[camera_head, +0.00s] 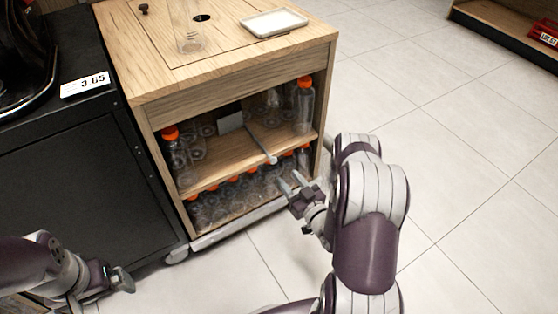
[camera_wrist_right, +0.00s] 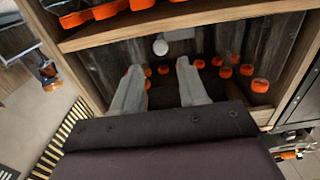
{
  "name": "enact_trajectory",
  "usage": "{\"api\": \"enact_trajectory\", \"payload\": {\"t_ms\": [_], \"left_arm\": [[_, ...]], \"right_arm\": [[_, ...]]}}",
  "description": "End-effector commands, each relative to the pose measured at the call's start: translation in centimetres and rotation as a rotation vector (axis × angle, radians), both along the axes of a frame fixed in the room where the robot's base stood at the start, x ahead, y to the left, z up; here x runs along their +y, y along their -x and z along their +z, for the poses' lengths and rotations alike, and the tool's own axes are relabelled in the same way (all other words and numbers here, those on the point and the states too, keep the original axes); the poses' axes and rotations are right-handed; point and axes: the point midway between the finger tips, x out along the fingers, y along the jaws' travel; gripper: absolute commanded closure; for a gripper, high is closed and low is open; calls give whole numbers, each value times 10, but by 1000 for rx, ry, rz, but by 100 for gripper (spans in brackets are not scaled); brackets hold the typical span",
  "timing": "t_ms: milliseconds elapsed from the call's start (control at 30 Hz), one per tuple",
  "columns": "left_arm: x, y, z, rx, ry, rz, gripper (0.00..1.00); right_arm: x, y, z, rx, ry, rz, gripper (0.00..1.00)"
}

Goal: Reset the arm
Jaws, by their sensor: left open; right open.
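My right gripper (camera_head: 291,180) is open and empty in front of the lower shelf opening of the wooden cart (camera_head: 230,87). In the right wrist view its two fingers (camera_wrist_right: 157,72) are spread apart with nothing between them, pointing at the shelf with orange-capped bottles behind. My left gripper (camera_head: 122,281) is at the lower left, low beside the black cabinet, open with nothing seen in it.
Orange-capped bottles (camera_head: 304,98) stand on both shelves of the cart. A clear cup (camera_head: 188,30) and a white tray (camera_head: 274,22) rest on its top. A black cabinet (camera_head: 90,165) with a price tag (camera_head: 85,84) adjoins it. The tiled floor (camera_head: 470,150) at right is clear.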

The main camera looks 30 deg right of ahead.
Motion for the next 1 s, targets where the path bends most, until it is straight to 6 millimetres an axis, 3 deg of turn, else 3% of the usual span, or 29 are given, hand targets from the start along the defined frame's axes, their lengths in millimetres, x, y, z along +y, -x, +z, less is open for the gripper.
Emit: {"api": "enact_trajectory", "payload": {"t_ms": [33, 200, 767, 867, 933, 1000], "left_arm": [[0, 0, 9, 0, 0, 0, 2], [0, 0, 13, 0, 0, 0, 2], [0, 0, 12, 0, 0, 0, 2], [0, 0, 12, 0, 0, 0, 2], [0, 0, 12, 0, 0, 0, 2], [0, 0, 16, 1, 0, 0, 2]], "right_arm": [[-2, 10, 5, 0, -2, -4, 57], [-3, 30, 1, -1, -1, -1, 57], [-2, 33, -3, 10, -5, 3, 57], [1, 37, -34, 165, -14, 10, 57], [4, 57, -78, 423, -45, -6, 57], [-6, 81, -102, 727, -56, -46, 57]]}}
